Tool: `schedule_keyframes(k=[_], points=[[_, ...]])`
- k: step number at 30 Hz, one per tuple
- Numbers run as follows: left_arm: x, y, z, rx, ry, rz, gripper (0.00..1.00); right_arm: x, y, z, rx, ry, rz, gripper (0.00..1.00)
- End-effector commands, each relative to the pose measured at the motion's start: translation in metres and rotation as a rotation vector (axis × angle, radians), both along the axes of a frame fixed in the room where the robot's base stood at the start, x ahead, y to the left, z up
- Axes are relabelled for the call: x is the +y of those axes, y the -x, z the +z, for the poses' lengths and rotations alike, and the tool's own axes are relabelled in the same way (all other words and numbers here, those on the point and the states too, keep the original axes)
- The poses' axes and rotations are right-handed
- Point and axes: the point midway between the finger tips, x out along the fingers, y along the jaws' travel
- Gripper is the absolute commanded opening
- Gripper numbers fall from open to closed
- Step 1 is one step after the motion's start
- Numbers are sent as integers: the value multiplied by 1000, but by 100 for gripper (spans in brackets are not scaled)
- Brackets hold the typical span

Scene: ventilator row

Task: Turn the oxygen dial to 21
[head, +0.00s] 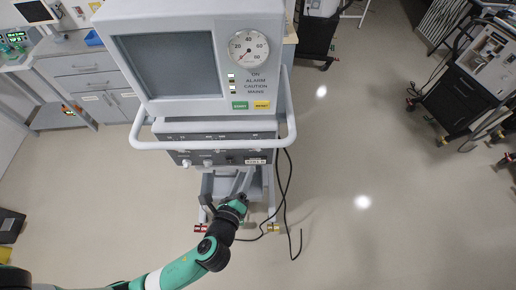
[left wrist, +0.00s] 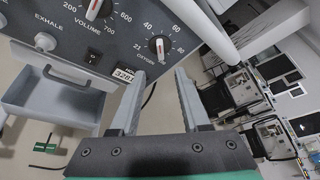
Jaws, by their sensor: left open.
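The oxygen dial (left wrist: 158,48) is a white knob with a red pointer line on the ventilator's dark lower panel, in the left wrist view. Numbers ring it; the line stands steep, but I cannot read its exact setting. In the head view I cannot pick this dial out surely. My left gripper (left wrist: 160,75) is open and empty; its two grey fingers point toward the panel, just below the dial and apart from it. In the head view the left gripper (head: 240,196) is below the ventilator's (head: 180,128) panel. My right gripper is not seen.
A white number label (left wrist: 124,76) sits below the oxygen dial. A white handle rail (head: 140,133) runs around the ventilator front. Black cables (head: 284,190) hang at right. Open floor surrounds the cart.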

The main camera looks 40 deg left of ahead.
Motion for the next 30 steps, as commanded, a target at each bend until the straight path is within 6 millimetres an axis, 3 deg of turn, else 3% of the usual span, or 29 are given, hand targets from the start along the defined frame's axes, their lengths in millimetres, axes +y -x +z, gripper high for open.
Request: schedule_keyframes(k=[8, 10, 18, 30], points=[[16, -25, -17, -8, 4, 7, 46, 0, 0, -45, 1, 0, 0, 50], [24, -40, -12, -3, 2, 7, 46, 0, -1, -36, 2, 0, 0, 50], [50, -86, -27, -2, 3, 3, 46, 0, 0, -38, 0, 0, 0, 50], [56, -97, -30, -3, 3, 1, 46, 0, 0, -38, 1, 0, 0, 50]])
